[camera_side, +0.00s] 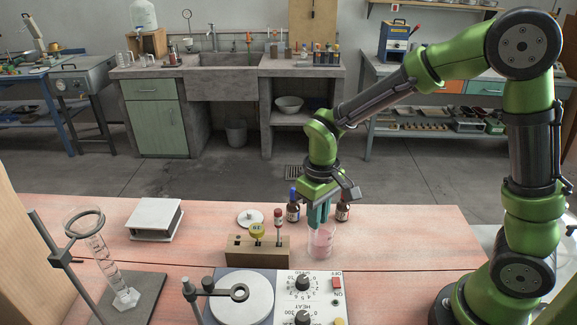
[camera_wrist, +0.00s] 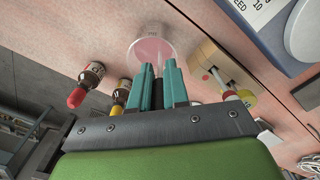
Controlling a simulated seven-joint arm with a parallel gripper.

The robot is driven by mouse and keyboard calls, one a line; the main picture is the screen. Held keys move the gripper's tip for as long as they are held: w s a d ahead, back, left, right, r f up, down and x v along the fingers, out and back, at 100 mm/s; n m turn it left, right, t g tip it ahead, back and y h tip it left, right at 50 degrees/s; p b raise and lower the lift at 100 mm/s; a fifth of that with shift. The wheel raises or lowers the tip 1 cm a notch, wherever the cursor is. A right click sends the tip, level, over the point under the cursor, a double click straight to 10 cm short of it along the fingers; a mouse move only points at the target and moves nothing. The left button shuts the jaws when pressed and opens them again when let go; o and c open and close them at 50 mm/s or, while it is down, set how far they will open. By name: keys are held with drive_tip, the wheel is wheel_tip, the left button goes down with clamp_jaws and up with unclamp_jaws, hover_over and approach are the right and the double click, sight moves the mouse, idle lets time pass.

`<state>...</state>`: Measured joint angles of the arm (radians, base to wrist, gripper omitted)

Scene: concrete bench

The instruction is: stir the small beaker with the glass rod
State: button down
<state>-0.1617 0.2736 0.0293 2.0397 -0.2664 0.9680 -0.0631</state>
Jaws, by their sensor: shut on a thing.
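The small beaker (camera_side: 321,243) stands upright on the bench with pink liquid in it, behind the hotplate. It also shows in the wrist view (camera_wrist: 146,47), just beyond my fingertips. My gripper (camera_side: 318,215) points down above the beaker, its teal fingers close together. In the wrist view my gripper (camera_wrist: 160,70) is shut on a thin upright piece between the fingers, which I take for the glass rod (camera_wrist: 160,59). The rod's lower end lies over or in the beaker; I cannot tell whether it touches the liquid or the glass.
A wooden block (camera_side: 257,252) holding a yellow-topped piece stands just left of the beaker. Brown bottles (camera_side: 293,211) stand close behind. The hotplate (camera_side: 243,297) is in front. The bench right of the beaker is clear.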

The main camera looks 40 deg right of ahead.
drive_tip(key=shift+s+d, duration=0.3)
drive_tip(key=shift+d, duration=0.15)
wheel_tip(320, 180, up, 10)
idle(1.3)
